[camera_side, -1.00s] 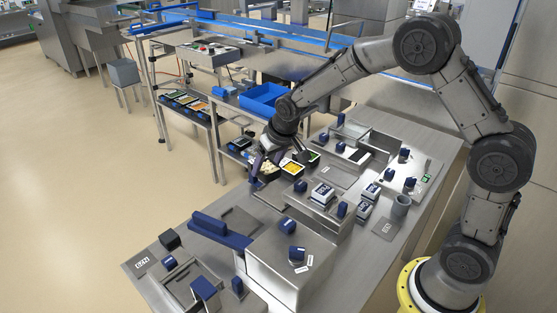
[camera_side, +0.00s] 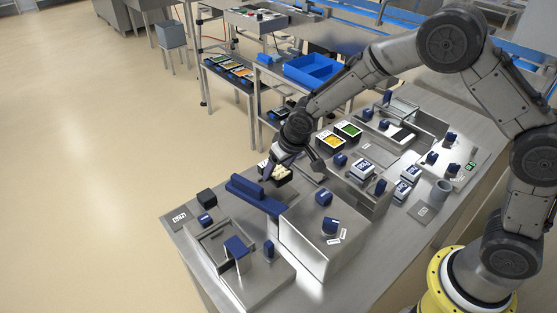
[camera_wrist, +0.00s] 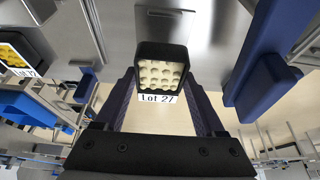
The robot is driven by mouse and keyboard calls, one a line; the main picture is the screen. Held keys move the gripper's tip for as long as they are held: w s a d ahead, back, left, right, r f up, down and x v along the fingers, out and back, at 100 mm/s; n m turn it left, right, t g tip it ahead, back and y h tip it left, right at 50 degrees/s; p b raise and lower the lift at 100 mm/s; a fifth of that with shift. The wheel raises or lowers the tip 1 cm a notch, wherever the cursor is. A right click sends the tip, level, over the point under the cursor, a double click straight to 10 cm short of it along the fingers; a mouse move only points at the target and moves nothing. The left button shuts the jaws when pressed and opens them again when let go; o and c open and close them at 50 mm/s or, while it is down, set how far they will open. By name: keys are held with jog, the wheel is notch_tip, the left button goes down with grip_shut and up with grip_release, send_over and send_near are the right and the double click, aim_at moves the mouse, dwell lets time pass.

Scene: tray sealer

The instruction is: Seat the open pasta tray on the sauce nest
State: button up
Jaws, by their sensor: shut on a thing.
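My gripper (camera_side: 274,172) is shut on the open pasta tray (camera_side: 283,176), a small black tray of pale round pieces. In the wrist view the pasta tray (camera_wrist: 160,72) sits between the two dark fingers, with a white "Lot 27" label along its edge. In the side view it is beside the far end of a long blue bar (camera_side: 257,196); part of it is hidden by my gripper. I cannot tell whether it touches the bench. No readable label identifies the sauce nest; a metal frame with blue handles (camera_side: 207,240) stands at the front left.
A yellow-filled tray (camera_side: 329,142) and a green-filled tray (camera_side: 348,130) stand behind my gripper. A black block (camera_side: 206,196) is at the left edge. A blue bin (camera_side: 312,69) is at the back.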

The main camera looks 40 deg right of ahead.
jog(key=shift+f, duration=2.2)
jog(key=shift+f, duration=0.2)
jog(key=o, duration=1.4)
jog(key=shift+r, duration=4)
